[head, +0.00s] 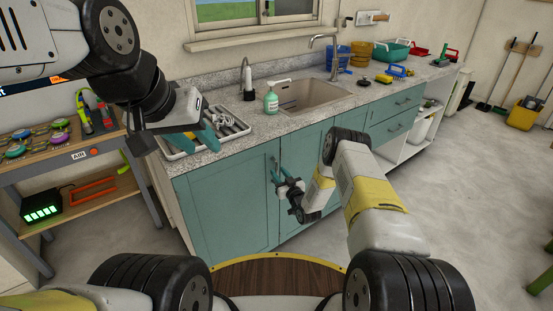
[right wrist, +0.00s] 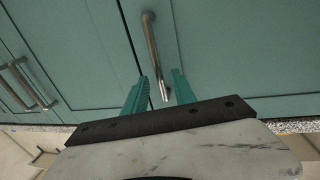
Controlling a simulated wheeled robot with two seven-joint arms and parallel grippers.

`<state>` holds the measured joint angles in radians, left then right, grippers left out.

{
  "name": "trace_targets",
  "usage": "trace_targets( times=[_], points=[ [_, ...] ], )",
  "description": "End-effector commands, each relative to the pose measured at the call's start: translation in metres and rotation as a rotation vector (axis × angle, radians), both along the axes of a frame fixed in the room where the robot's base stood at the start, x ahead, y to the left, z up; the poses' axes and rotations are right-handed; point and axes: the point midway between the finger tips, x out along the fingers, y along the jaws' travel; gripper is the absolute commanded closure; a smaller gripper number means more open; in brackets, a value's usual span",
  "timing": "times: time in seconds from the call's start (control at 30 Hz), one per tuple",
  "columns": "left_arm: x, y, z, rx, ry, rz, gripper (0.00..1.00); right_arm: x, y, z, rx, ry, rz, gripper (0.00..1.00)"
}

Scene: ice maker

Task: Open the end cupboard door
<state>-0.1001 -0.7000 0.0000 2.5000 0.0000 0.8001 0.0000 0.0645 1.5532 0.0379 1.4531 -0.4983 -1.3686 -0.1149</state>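The teal end cupboard door (head: 222,208) is closed at the left end of the counter. Its upright metal bar handle (right wrist: 152,50) is near the door's edge. My right gripper (head: 279,172) is in front of this handle. In the right wrist view my right gripper (right wrist: 160,88) is open, with one teal finger on each side of the handle's near end; contact cannot be told. My left gripper (head: 178,142) is open and empty, above the counter's left end by the grey tray.
The counter holds a tray (head: 168,155) with utensils, a green soap bottle (head: 271,102) and a sink (head: 312,92). A workbench (head: 75,150) stands close at the left. A second teal door (head: 305,152) adjoins at right.

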Motion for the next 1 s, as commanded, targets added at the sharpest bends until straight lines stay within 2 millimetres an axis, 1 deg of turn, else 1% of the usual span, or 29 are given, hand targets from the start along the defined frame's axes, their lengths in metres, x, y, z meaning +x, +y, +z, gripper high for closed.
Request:
trace_targets(
  times=[0.03,0.1,0.2,0.3,0.53,0.7,1.0],
  points=[
    [0.000,0.000,0.000,0.000,0.000,0.000,0.64,0.007,0.004,0.001,0.000,-0.003,0.000,0.68],
    [0.000,0.000,0.000,0.000,0.000,0.000,0.64,0.015,0.008,0.000,0.000,-0.001,0.001,0.68],
    [0.000,0.000,0.000,0.000,0.000,0.000,0.64,0.022,0.011,0.000,0.000,0.001,0.000,0.68],
    [0.000,0.000,0.000,0.000,0.000,0.000,0.64,0.026,0.012,0.000,0.001,0.000,-0.001,0.68],
    [0.000,0.000,0.000,0.000,0.000,0.000,0.64,0.026,0.012,0.000,0.000,0.001,-0.001,0.68],
    [0.000,0.000,0.000,0.000,0.000,0.000,0.64,0.026,0.012,0.000,0.000,0.001,-0.001,1.00],
    [0.000,0.000,0.000,0.000,0.000,0.000,0.64,0.026,0.012,0.000,0.000,0.001,-0.001,1.00]
  ],
)
